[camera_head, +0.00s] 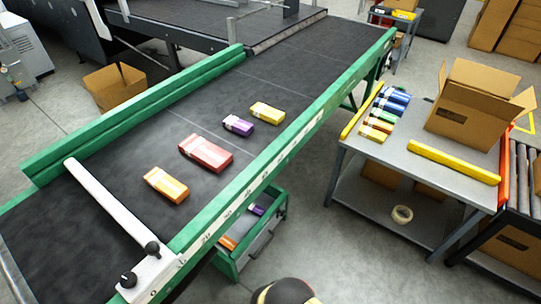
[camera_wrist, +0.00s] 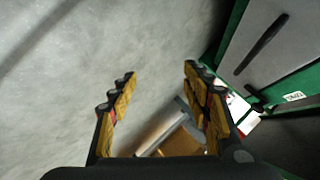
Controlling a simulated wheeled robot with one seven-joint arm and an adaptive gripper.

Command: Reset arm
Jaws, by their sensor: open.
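My gripper (camera_wrist: 160,72) is open in the wrist view, its two yellow-and-black fingers spread wide over grey floor. Nothing is held between the fingertips. A rounded black-and-yellow part of my arm (camera_head: 285,292) shows at the bottom edge of the head view, in front of the conveyor; the fingers cannot be made out there. A brown-orange patch and a grey bar (camera_wrist: 178,130) show low between the fingers, too unclear to name.
Orange (camera_head: 166,184), red (camera_head: 206,153), purple (camera_head: 238,125) and yellow (camera_head: 267,112) cartons lie on the green-railed conveyor (camera_head: 160,125). A green-framed drawer (camera_head: 262,240) sits below it. A grey table (camera_head: 395,165) at right holds more cartons and an open cardboard box (camera_head: 465,110).

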